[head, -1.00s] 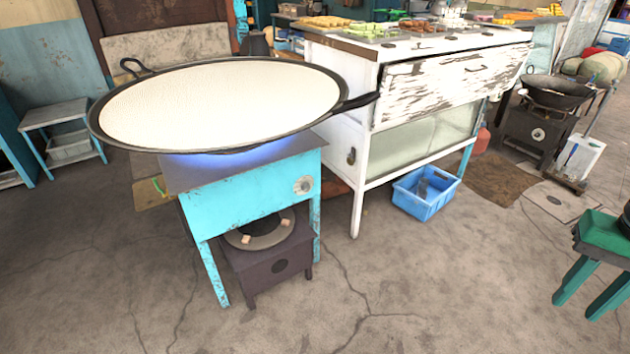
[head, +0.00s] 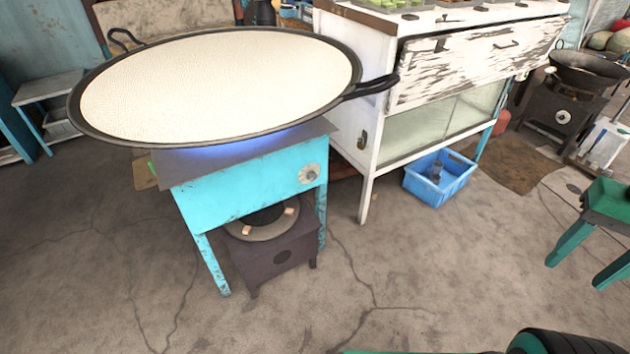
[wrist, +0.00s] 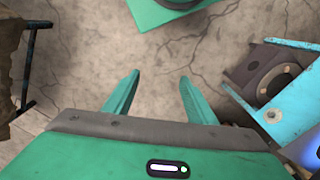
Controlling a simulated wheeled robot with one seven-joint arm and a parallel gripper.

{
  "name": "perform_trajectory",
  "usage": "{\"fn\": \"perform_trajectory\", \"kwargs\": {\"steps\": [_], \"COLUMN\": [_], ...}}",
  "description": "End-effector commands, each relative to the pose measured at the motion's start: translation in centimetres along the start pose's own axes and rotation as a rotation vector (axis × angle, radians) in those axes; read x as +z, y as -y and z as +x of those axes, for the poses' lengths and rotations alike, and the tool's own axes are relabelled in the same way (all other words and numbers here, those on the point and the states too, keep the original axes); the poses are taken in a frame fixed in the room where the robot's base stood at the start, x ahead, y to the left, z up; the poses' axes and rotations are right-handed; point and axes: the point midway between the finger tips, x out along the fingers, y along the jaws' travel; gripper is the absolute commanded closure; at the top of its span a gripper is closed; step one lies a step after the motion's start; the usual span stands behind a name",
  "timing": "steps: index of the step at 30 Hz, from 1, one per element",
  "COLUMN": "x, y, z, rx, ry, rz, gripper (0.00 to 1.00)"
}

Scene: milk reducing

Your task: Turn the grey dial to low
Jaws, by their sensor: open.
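The grey dial (head: 309,173) is on the front right of the turquoise stove stand (head: 240,196) in the head view. It also shows small in the wrist view (wrist: 272,116), at the right. A wide black pan (head: 215,85) of white liquid sits on the stand, with a blue flame glow (head: 235,148) under it. My gripper (wrist: 153,80) is open and empty in the wrist view, its two green fingers apart over the floor. The stand is to the right of the fingers, clear of them. The dial's exact setting is too small to read.
A white worn cabinet (head: 395,70) stands right of the stand, with a blue crate (head: 440,178) below it. A dark burner box (head: 272,255) is under the stand. A green stool (head: 608,210) is at the right. The floor in front is clear.

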Motion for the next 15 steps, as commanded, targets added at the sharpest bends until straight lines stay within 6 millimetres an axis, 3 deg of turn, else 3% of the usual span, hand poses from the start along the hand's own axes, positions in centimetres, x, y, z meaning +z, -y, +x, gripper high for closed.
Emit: {"fn": "perform_trajectory", "kwargs": {"steps": [4,8,15], "x": [-4.4,-10.4,-20.7], "y": [2.1,5.3,13.1], "z": [0.7,1.7,4.4], "rx": [-0.018,-0.051,-0.123], "ry": [-0.054,-0.141,-0.317], "rz": [-0.084,-0.194,-0.389], "gripper": [0.49,0.49,0.49]}}
